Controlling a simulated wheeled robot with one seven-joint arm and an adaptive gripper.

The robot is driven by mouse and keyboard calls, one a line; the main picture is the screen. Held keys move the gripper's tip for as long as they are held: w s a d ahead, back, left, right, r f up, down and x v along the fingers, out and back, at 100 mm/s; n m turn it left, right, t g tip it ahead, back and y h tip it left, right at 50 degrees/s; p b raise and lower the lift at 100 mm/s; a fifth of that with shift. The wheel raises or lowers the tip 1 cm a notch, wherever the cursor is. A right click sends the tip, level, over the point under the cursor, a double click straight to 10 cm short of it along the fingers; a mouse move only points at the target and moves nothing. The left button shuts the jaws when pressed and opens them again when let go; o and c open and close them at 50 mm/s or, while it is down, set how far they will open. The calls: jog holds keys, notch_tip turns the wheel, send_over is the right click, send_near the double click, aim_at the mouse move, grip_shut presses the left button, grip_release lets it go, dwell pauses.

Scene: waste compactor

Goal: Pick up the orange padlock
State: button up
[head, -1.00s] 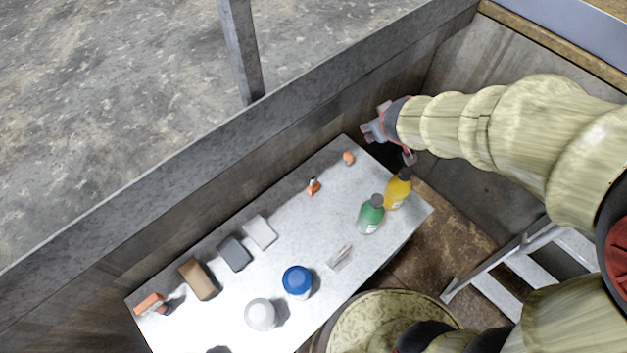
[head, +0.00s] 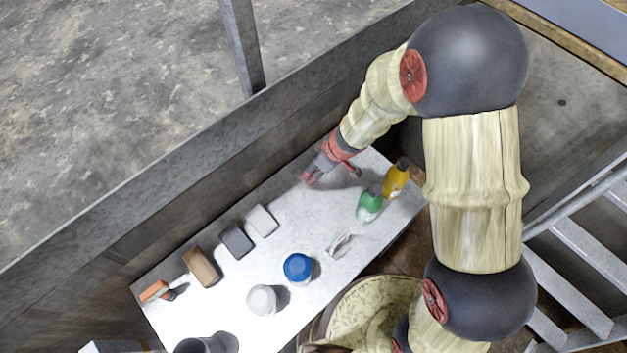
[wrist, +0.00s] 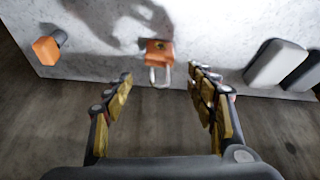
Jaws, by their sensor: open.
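The orange padlock (wrist: 159,50) lies on the pale table in the wrist view, its silver shackle pointing toward my gripper. In the head view my gripper and forearm hide it. My gripper (wrist: 160,76) is open and empty, its two fingers on either side of the shackle in the picture. The padlock body is just beyond the fingertips, and I cannot tell whether they touch it. In the head view my gripper (head: 330,175) is low over the table's far edge.
On the table (head: 225,300) are a green bottle (head: 370,204), yellow bottle (head: 396,178), blue-lidded container (head: 298,268), white container (head: 262,300), and brown (head: 200,267), dark (head: 236,241) and pale (head: 262,221) blocks. A small orange object (wrist: 46,50) is left of the padlock.

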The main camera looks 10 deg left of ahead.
jog(key=shift+b+x, duration=2.3)
jog(key=shift+x, duration=0.85)
jog(key=shift+c, duration=1.2)
jog(key=c, duration=1.1)
jog(key=shift+c, duration=0.3)
